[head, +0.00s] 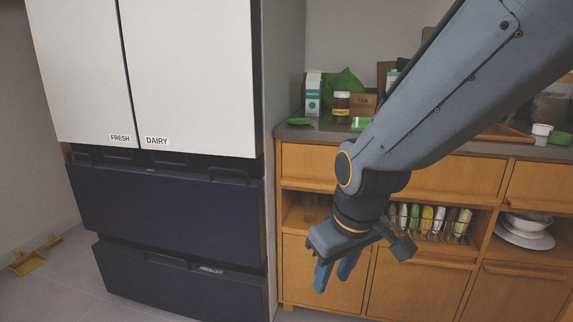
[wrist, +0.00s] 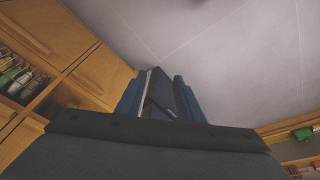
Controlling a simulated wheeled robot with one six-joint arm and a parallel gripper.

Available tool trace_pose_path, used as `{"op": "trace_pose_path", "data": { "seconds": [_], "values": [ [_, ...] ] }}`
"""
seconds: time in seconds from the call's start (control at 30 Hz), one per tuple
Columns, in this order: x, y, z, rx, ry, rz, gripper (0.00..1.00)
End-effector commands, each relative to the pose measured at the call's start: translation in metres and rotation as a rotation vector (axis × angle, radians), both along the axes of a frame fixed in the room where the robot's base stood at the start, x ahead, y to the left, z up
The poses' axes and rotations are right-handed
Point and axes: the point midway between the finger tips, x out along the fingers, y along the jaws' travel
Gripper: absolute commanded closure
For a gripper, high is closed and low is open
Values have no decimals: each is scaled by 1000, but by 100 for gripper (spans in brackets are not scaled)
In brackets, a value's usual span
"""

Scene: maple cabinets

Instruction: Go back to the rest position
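My gripper (head: 335,272) hangs from the end of my arm in the head view, in front of the maple cabinets, with its blue fingers pointing down. The two fingers are apart and I see nothing held between them. In the wrist view, the fingers (wrist: 160,98) stand apart on either side of a dark panel with a pale edge, which looks like part of the fridge beyond them.
The fridge (head: 165,210) stands left, with white upper doors and dark drawers. The counter (head: 310,131) holds jars and boxes. Small yellow objects (head: 28,262) lie on the floor far left.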

Motion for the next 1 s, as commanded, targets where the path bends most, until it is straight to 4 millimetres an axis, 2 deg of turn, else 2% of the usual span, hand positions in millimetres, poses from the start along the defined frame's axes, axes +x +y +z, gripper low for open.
{"op": "trace_pose_path", "data": {
  "seconds": [0.1,0.4,0.77,1.0],
  "values": [
    [-37,-1,7,6,90,-67,66],
    [-114,-7,22,-8,281,-213,66],
    [-107,-25,49,-13,276,-273,66],
    [-105,-46,78,-16,277,-340,66]
  ]
}}
